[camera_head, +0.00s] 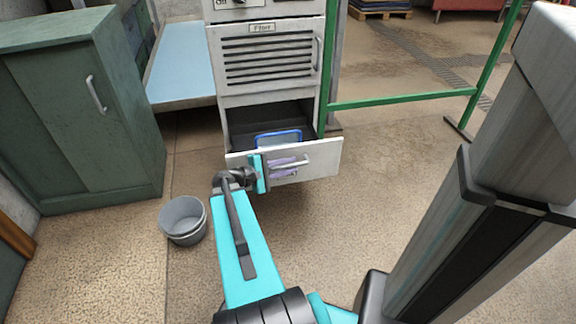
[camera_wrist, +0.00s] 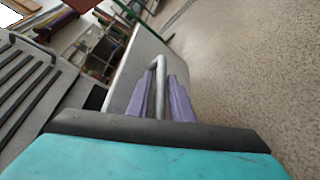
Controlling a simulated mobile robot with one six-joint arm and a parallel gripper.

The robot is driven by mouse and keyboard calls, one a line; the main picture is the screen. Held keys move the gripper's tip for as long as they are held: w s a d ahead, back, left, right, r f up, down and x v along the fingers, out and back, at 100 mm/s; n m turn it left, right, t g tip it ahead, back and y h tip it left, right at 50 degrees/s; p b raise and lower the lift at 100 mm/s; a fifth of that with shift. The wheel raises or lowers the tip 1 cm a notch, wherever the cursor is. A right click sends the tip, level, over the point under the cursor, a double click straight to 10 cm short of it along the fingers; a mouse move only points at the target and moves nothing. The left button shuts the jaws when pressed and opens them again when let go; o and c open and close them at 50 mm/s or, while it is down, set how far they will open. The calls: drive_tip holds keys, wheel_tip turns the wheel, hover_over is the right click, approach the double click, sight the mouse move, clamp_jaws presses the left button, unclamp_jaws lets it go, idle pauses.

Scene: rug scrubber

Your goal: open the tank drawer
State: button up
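The tank drawer (camera_head: 325,158) at the bottom of the grey cabinet is pulled out, and its dark inside shows from above. A blue-rimmed container (camera_head: 279,137) lies within it. The drawer's bar handle (camera_head: 303,160) is on its pale front panel. My gripper (camera_head: 282,168) is at this handle. In the wrist view the handle bar (camera_wrist: 160,77) runs between my two purple fingers, which lie close along both sides of it. The fingers look shut on the bar. The base of the handle is partly hidden by the fingers.
A filter panel (camera_head: 265,55) with slats and its own handle is above the drawer. A grey bucket (camera_head: 183,220) stands on the floor left of my arm. A green cabinet (camera_head: 80,110) is at the left, and a green rail (camera_head: 400,102) is at the right. The floor right of the drawer is clear.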

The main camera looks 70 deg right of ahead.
drive_tip(key=shift+s, duration=0.1)
drive_tip(key=shift+v, duration=0.8)
drive_tip(key=p+v, duration=0.3)
drive_tip(key=v, duration=0.9)
drive_tip(key=shift+a, duration=0.1)
drive_tip(key=shift+w+r, duration=0.1)
drive_tip(key=shift+w, duration=0.15)
